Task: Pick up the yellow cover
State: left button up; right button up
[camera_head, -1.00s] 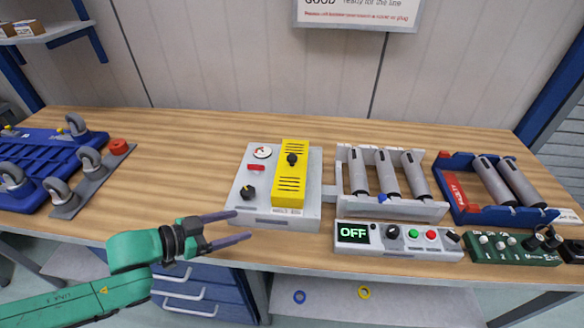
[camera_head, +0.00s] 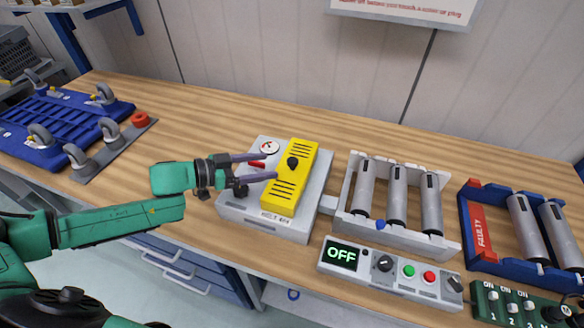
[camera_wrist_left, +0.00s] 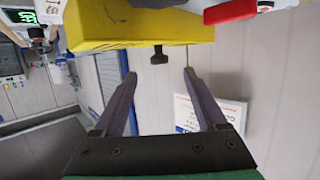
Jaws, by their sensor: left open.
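The yellow cover (camera_head: 291,182) lies on top of a grey box (camera_head: 270,229) on the workbench. It has dark slots and a black knob (camera_head: 292,163) near its middle. My left gripper (camera_head: 272,167) is open and empty, with its purple fingers pointing at the cover's left side, over the grey box. In the left wrist view the cover (camera_wrist_left: 140,25) shows at the top, and its black knob (camera_wrist_left: 159,56) lies ahead, between the lines of the open fingers (camera_wrist_left: 160,78). The fingers look apart from the knob. My right gripper is in neither view.
A gauge (camera_head: 270,147) and a red bar sit on the box beside the cover. A roller rack (camera_head: 445,243) and an OFF panel (camera_head: 390,276) stand right. A blue FAULTY tray (camera_head: 470,215) is farther right. A blue caster pallet (camera_head: 75,115) is left. The bench behind is clear.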

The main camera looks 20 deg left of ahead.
aim_at(289, 162)
pick_arm(q)
jog(key=shift+w+d+p, duration=0.55)
jog(key=shift+w+d, duration=0.35)
jog(key=shift+d, duration=0.3)
jog(key=shift+p+x, duration=0.8)
jog(key=shift+x, duration=0.35)
jog(key=shift+w+d+f, duration=0.15)
jog(key=shift+w+d, duration=0.05)
jog(key=shift+w, duration=0.05)
jog(key=shift+w+d+f, duration=0.2)
jog(key=shift+d, duration=0.1)
jog(key=shift+c, duration=0.9)
jog(key=shift+r, duration=0.1)
grip_shut()
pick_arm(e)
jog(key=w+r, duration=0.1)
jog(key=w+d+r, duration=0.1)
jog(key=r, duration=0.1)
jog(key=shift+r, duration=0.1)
